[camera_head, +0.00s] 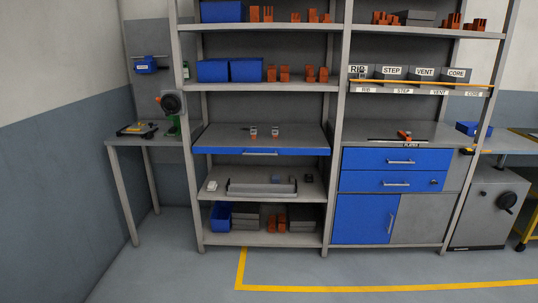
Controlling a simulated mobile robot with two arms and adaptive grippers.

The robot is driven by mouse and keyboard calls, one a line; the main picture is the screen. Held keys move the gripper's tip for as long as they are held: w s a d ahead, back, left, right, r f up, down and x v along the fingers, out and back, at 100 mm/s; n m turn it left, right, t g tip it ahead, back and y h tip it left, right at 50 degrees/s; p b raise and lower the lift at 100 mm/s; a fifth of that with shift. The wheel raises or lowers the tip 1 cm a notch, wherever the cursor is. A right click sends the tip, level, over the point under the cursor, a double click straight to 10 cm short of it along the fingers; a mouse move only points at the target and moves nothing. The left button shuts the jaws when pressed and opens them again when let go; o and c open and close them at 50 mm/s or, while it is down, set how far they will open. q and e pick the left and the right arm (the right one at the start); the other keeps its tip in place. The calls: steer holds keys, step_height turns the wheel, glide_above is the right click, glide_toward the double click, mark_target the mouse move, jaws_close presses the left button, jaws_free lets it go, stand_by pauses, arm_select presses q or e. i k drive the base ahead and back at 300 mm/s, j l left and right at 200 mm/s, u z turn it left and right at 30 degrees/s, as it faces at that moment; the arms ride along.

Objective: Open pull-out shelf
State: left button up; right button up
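The pull-out shelf (225,139) is in the left bay of the grey rack, at mid height. Its blue front (215,151) carries a grey bar handle (262,154) near the middle. The blue front stands at about the rack's front posts; I cannot tell exactly how far it is pulled out. Two small grey and orange items (264,131) stand on its top surface. Neither of my grippers is in view.
A small side table (155,142) stands at left, a grey cabinet (482,220) at right. The floor (200,275) before the rack is clear, with a yellow line (300,288).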

mark_target(307, 139)
steer(key=i+j, duration=0.15)
steer(key=i, duration=0.35)
steer(key=i+j, duration=0.1)
steer(key=i, duration=0.4)
steer(key=i+j, duration=0.15)
steer(key=i, duration=0.35)
